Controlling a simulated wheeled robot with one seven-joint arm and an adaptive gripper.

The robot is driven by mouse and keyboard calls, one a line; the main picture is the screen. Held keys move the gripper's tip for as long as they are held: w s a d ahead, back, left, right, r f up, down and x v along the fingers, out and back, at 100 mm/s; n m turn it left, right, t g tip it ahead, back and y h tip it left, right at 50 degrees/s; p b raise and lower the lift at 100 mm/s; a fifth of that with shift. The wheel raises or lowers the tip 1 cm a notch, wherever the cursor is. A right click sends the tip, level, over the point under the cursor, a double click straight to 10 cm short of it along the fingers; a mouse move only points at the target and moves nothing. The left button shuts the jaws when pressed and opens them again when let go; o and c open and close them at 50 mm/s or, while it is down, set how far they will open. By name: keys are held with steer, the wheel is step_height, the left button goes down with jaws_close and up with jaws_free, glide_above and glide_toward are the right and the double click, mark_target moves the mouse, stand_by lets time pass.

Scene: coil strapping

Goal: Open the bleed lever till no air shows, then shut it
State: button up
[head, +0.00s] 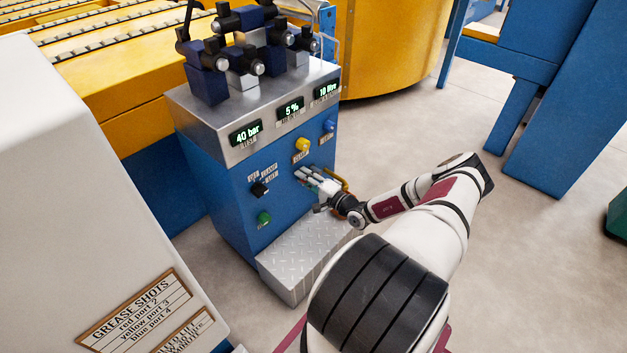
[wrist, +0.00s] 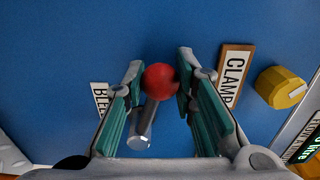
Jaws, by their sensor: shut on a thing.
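The bleed lever (wrist: 150,108) is a silver rod with a red ball knob on the blue front of the cabinet. In the wrist view the red ball sits between the green-padded fingertips of my gripper (wrist: 158,80), which is shut on it. The BLEED label (wrist: 101,98) beside it is partly hidden by a finger. In the head view my gripper (head: 312,180) is at the cabinet front and hides most of the lever. The middle display (head: 291,109) reads 5 %, and the left display (head: 245,132) reads 40 bar.
A yellow knob (wrist: 281,88) and a CLAMP label (wrist: 233,76) are close to my fingers. A black selector (head: 260,189), a green button (head: 264,218) and a blue knob (head: 329,125) share the panel. A metal step plate (head: 297,262) juts out below my gripper.

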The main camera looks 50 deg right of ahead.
steer(key=shift+d, duration=0.3)
steer(key=shift+a+f+b, duration=0.15)
steer(key=shift+f+b, duration=0.75)
steer(key=shift+f, duration=0.6)
steer(key=shift+o, duration=0.4)
steer(key=shift+s+f, duration=0.1)
steer(key=shift+f, duration=0.05)
steer(key=shift+o, duration=0.2)
steer(key=shift+a+f, duration=0.1)
steer(key=shift+a, duration=0.2)
steer(key=o, duration=1.6)
steer(key=shift+o, duration=0.2)
steer(key=shift+d+r, duration=0.1)
steer(key=shift+r, duration=0.1)
